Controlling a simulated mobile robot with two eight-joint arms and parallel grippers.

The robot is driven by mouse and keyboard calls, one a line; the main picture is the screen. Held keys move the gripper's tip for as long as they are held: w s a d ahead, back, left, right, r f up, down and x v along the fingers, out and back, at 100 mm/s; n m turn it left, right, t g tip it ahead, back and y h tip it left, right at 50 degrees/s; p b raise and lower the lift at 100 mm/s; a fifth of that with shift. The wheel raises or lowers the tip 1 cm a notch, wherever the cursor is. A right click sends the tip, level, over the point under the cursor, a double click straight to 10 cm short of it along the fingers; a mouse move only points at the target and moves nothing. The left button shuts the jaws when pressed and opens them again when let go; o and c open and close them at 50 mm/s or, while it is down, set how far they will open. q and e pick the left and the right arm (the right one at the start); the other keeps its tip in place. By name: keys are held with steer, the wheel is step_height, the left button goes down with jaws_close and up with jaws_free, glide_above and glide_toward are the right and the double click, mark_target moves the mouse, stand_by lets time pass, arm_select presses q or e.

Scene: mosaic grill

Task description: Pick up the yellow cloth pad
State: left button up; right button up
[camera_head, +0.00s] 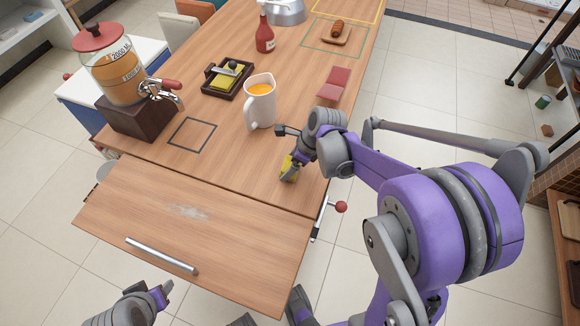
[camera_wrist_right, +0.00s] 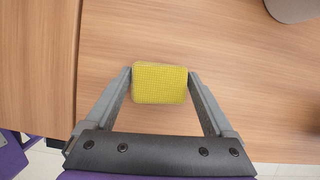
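The yellow cloth pad (camera_head: 287,168) is at the right side of the wooden table, near the seam with the front leaf. My right gripper (camera_head: 293,164) reaches down onto it. In the right wrist view the pad (camera_wrist_right: 160,84) is a textured yellow block between the two fingertips of my right gripper (camera_wrist_right: 160,77). Both tips meet its sides, so the gripper looks shut on it. Whether the pad touches the table is unclear. My left gripper (camera_head: 152,299) is low at the bottom left, away from the pad; its opening is not clear.
A cup of orange liquid (camera_head: 261,103) stands behind the pad. A black tray with a yellow item (camera_head: 228,78), a red bottle (camera_head: 265,38) and a drink dispenser (camera_head: 117,75) stand further back. The front leaf (camera_head: 230,245) is clear except for a pale smudge and a metal handle (camera_head: 160,256).

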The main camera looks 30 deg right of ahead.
mark_target(290, 164)
steer(key=c, duration=0.8)
steer(key=shift+r, duration=0.1)
step_height(290, 164, up, 10)
steer(key=shift+f+p, duration=0.1)
steer(key=shift+p, duration=0.6)
steer(key=o, duration=0.7)
steer(key=c, duration=0.5)
steer(key=shift+c, duration=0.2)
